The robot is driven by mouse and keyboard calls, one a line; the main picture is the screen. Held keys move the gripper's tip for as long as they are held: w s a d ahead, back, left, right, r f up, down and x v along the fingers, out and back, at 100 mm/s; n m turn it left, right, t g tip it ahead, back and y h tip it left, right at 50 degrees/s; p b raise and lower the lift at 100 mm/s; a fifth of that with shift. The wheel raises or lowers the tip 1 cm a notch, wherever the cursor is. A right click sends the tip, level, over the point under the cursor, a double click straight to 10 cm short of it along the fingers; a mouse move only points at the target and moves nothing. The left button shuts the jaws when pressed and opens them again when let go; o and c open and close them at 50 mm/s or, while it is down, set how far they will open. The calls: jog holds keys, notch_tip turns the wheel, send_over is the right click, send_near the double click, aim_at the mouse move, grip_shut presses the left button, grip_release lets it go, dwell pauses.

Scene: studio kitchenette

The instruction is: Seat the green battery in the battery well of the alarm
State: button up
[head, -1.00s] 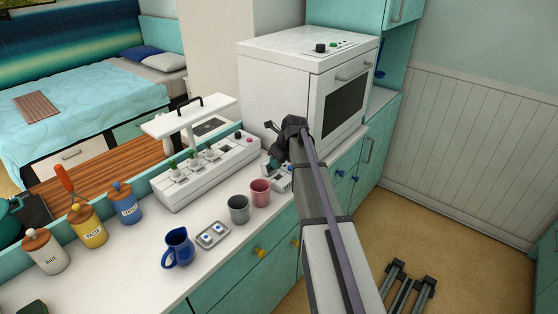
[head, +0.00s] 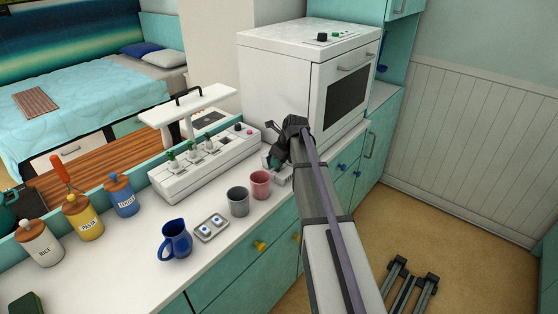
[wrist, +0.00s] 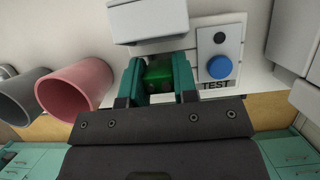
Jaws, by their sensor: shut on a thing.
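The green battery (wrist: 159,77) is between the two teal fingers of my gripper (wrist: 159,64) in the wrist view. The gripper is shut on it. The alarm (wrist: 232,37) is a white unit with a blue button, a dark round spot and the word TEST, just right of the fingers. In the head view the alarm (head: 284,180) shows only in part, under my gripper (head: 273,160). The fingers and battery hide the battery well, so I cannot tell whether the battery is inside it or above it.
A pink cup (head: 260,185) and a grey cup (head: 238,201) stand close to the left of the alarm. A white oven (head: 300,75) is behind. A long white unit with plants (head: 205,165) lies behind left. A blue jug (head: 175,241) stands farther left.

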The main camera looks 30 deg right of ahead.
jog(key=shift+f, duration=0.3)
dwell(0.6)
jog(key=shift+f+b, duration=0.55)
jog(key=shift+b, duration=0.25)
jog(key=shift+s, duration=0.1)
